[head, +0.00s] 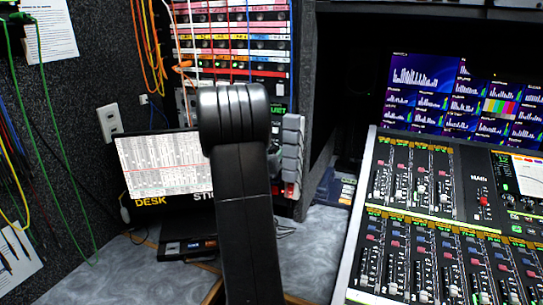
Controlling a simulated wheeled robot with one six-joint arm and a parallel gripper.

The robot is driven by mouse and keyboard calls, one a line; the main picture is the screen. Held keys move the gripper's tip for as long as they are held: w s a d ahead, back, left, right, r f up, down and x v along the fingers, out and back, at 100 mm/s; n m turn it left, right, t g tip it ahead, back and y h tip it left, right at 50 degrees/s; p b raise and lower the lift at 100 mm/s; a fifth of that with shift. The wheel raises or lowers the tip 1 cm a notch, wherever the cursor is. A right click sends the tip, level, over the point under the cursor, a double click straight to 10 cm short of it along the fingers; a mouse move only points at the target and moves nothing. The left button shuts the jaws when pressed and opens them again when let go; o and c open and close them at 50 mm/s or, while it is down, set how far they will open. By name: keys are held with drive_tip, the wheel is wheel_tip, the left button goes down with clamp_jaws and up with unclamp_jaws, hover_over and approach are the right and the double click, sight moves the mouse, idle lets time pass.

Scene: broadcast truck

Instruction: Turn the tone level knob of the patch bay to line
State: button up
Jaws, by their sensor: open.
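The patch bay (272,45) stands upright in the rack at the upper middle of the head view. It has rows of jacks with red, white, yellow and blue label strips, and several patch cables hang across it. I cannot make out the tone level knob or its setting; the lower part of the rack is partly hidden behind my black arm, which rises through the middle of the picture. My gripper does not show.
A mixing console (446,215) with many faders fills the right side, below lit monitors (465,98). A screen (163,165) stands left of my arm. Orange cables (150,50) hang left of the rack. Grey desk surface (315,250) is bare between arm and console.

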drive_tip(key=c, duration=1)
drive_tip(key=shift+m, duration=0.3)
drive_tip(key=shift+f+m+b, duration=0.1)
drive_tip(key=shift+m+b, duration=2.4)
drive_tip(key=shift+m, duration=1.6)
drive_tip(key=o, duration=1)
